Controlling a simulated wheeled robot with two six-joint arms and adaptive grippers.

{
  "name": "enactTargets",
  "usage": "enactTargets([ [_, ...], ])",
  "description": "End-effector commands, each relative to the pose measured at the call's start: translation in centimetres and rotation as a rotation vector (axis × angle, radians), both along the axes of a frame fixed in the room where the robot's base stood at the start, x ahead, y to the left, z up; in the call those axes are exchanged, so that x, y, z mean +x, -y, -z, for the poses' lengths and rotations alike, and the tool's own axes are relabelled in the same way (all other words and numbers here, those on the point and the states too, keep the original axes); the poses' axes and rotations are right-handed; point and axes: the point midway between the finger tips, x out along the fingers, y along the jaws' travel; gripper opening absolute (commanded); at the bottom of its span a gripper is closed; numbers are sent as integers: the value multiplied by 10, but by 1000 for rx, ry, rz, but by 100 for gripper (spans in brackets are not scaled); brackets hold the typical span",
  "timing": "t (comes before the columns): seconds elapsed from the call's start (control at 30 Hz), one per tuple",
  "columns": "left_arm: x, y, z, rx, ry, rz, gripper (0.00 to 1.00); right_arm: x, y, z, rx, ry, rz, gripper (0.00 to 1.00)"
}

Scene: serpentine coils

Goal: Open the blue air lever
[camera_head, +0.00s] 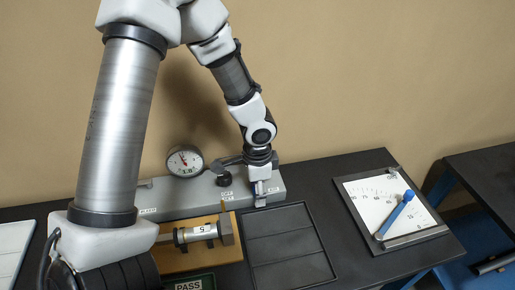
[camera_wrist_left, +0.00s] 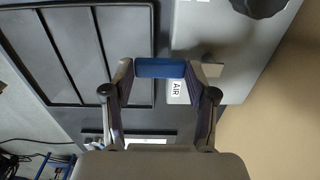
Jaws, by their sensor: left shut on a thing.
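The blue air lever (camera_wrist_left: 160,68) shows in the left wrist view beside a white label reading AIR (camera_wrist_left: 178,90). My left gripper (camera_wrist_left: 160,72) is shut on the lever, with one finger at each end of the blue part. In the head view my left gripper (camera_head: 260,190) reaches down to the right end of the grey panel (camera_head: 160,200), and its fingers hide most of the lever. My right gripper does not show.
A round gauge (camera_head: 185,161) and a black knob (camera_head: 224,178) are on the panel, left of my gripper. A black divided tray (camera_head: 290,245) lies in front. A white scale board (camera_head: 385,205) with a blue pointer stands at the right. A wooden block with a metal cylinder (camera_head: 195,235) sits front left.

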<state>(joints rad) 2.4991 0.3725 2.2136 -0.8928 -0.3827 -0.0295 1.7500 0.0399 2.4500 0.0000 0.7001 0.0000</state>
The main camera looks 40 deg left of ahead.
Motion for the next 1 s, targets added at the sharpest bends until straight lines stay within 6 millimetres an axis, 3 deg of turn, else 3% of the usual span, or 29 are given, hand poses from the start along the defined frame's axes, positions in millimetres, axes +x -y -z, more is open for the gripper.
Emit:
enactTargets([
  [0.13, -6, 1, 5, -3, -16, 4, 0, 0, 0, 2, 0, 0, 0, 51],
  [0.17, -6, 1, 5, -3, -16, 5, 64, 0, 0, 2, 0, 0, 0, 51],
  [0.2, -6, 1, 5, -3, -16, 5, 78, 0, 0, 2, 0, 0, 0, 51],
  [0.23, -6, 1, 5, -2, -15, 4, 82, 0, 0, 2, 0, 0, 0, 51],
  [0.63, -1, 0, -8, 1, -3, 1, 82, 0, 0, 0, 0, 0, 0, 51],
  [1.0, -1, 1, -94, -1, -4, 3, 82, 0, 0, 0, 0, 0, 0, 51],
])
